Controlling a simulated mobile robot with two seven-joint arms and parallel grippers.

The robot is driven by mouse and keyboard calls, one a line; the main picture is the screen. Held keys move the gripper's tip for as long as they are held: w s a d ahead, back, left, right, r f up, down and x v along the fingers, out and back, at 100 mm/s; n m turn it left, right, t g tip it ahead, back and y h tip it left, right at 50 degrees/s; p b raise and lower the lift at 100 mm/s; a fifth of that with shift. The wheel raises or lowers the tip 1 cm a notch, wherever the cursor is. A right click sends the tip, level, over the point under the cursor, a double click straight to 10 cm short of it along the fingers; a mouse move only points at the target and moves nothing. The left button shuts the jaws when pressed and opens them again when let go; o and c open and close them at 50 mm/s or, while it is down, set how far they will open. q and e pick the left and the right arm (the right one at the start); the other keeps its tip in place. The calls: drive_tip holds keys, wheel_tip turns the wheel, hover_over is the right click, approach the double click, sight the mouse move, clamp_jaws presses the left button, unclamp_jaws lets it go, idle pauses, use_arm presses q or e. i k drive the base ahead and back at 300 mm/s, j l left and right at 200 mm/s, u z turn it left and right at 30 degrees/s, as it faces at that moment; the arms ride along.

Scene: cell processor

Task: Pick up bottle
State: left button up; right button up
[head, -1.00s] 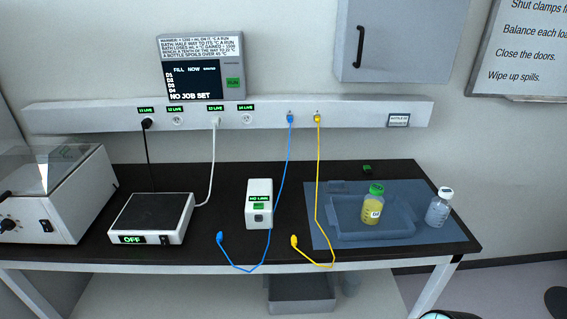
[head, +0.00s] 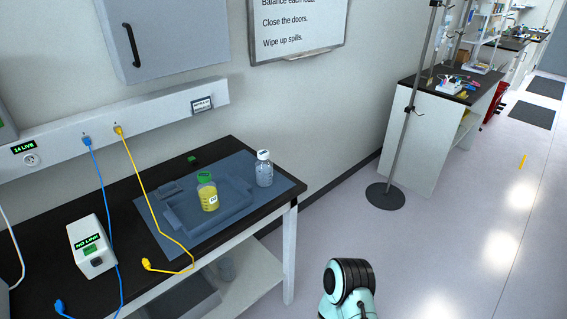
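A bottle (head: 208,196) with a green cap and yellow liquid stands upright at a shallow blue-grey tray (head: 239,203) on the mat. A second bottle (head: 264,172) with a white cap and clear or pale contents stands upright on the mat, behind and right of the first. Neither of my grippers is in the head view. Only a teal and black part of my arm shows at the bottom, right of the bench and apart from both bottles.
The blue-grey mat (head: 278,187) lies at the right end of the black bench (head: 128,188). A yellow cable (head: 150,207) and a blue cable (head: 103,190) hang across the bench near a white box (head: 91,247). A pole stand (head: 385,196) stands on the open floor to the right.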

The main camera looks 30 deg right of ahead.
sight(263, 167)
drive_tip(key=z, duration=0.85)
drive_tip(key=i+l+u, duration=0.1)
drive_tip(key=u, duration=0.35)
drive_tip(key=l+u, duration=0.25)
drive_tip(key=u, duration=0.2)
drive_tip(key=l+u, duration=0.2)
drive_tip(key=u, duration=0.25)
drive_tip(key=l+u, duration=0.2)
drive_tip(key=l, duration=0.35)
drive_tip(key=k+l+u, duration=0.15)
drive_tip(key=l, duration=0.35)
drive_tip(key=i+l, duration=0.05)
drive_tip(key=i, duration=0.05)
